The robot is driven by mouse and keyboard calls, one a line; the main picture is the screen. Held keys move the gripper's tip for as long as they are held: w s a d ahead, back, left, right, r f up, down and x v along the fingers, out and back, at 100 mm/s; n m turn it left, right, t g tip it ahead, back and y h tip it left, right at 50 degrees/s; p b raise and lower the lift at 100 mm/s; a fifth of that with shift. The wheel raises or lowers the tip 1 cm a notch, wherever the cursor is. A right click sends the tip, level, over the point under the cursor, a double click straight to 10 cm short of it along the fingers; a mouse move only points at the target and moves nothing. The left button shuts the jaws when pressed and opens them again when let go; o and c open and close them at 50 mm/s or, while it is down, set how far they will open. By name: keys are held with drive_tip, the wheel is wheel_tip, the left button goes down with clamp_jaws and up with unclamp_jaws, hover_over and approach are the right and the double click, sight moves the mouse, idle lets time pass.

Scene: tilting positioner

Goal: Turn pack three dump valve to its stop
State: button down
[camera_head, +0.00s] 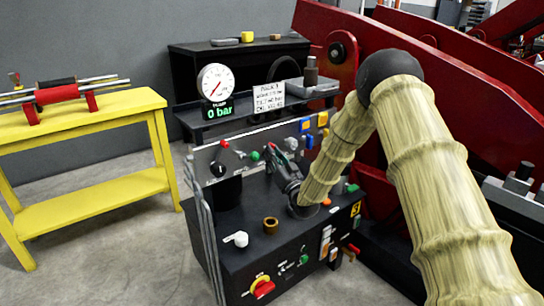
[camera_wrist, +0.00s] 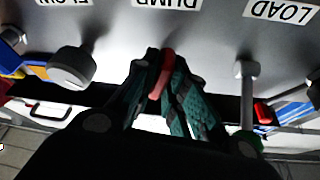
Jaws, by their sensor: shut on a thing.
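In the wrist view a red valve handle (camera_wrist: 161,78) stands under the upside-down DUMP label (camera_wrist: 167,3). My gripper (camera_wrist: 162,66) has its green-grey fingers on either side of the handle, shut on it. In the head view my gripper (camera_head: 273,156) is at the sloped panel of the black console (camera_head: 262,232). The handle is mostly hidden there by the fingers. The round gauge (camera_head: 215,82) above the panel has a green readout of 0 bar.
Flanking the handle are a grey knob (camera_wrist: 72,67) by the FLOW label and a light lever (camera_wrist: 246,88) by the LOAD label. A red-tipped lever (camera_head: 225,145) stands left on the panel. A yellow bench (camera_head: 95,195) stands left; red machinery (camera_head: 460,65) fills the right.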

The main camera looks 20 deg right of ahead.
drive_tip(key=shift+f+n+g+y, duration=0.15)
drive_tip(key=shift+n+y, duration=0.3)
drive_tip(key=shift+n, duration=0.5)
drive_tip(key=shift+r+n+g+y, duration=0.15)
drive_tip(key=shift+n+y, duration=0.3)
drive_tip(key=shift+n, duration=0.5)
drive_tip(key=shift+d+f+n, duration=0.1)
drive_tip(key=shift+n, duration=0.2)
drive_tip(key=c, duration=1.5)
unclamp_jaws()
drive_tip(key=shift+o, duration=0.2)
drive_tip(key=v, duration=1.2)
drive_tip(key=shift+d, duration=0.1)
